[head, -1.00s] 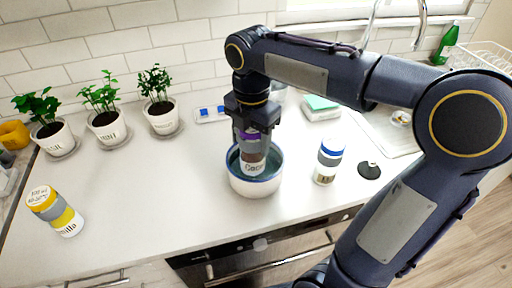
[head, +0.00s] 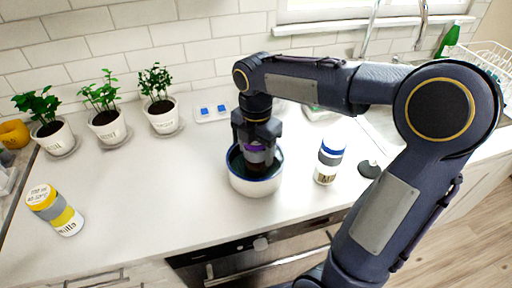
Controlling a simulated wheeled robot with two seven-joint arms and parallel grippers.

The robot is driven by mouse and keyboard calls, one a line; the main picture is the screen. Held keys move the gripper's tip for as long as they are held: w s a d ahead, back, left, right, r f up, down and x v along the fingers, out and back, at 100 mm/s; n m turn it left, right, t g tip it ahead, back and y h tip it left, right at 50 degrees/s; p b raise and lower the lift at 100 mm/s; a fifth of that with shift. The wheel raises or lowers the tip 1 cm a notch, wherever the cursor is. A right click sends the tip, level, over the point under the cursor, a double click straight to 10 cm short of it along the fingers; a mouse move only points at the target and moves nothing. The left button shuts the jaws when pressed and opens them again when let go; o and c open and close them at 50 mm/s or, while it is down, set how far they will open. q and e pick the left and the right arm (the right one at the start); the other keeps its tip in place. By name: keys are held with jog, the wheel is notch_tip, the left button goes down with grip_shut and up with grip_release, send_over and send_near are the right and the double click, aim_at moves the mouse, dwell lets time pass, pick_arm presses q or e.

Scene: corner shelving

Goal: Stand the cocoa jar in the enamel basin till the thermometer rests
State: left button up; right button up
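The cocoa jar (head: 260,156), with a purple lid, a grey band and a dark lower part, is upright inside the enamel basin (head: 255,186). The basin is white with a blue rim and dark inside. My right gripper (head: 257,144) points down over the basin with its fingers closed around the upper part of the jar. The jar's lower end is hidden behind the basin's front rim, so I cannot tell whether it touches the bottom. I cannot make out a thermometer for certain. My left gripper is not in view.
A blue-lidded jar (head: 328,161) and a small black object (head: 369,168) stand right of the basin. A yellow-lidded jar (head: 56,210) is at the left. Potted herbs (head: 107,126) and a white piece with blue squares (head: 212,113) line the back. The counter's left middle is clear.

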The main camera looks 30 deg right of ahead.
jog(key=shift+o, duration=1.2)
jog(key=shift+r, duration=0.15)
notch_tip(320, 180, up, 12)
jog(key=shift+r+p, duration=0.1)
jog(key=shift+p, duration=0.55)
jog(key=s+a+f+m+t+y, duration=0.2)
jog(key=s+f+m, duration=0.4)
jog(key=m, duration=0.6)
jog(key=s+a+f+m+t+y, duration=0.1)
jog(key=s+a+f+m+t, duration=0.1)
jog(key=s+f+m, duration=0.4)
jog(key=s+m+t, duration=0.1)
jog(key=s+m, duration=0.4)
jog(key=m, duration=0.1)
jog(key=shift+m+t+y, duration=0.3)
jog(key=shift+y, duration=0.1)
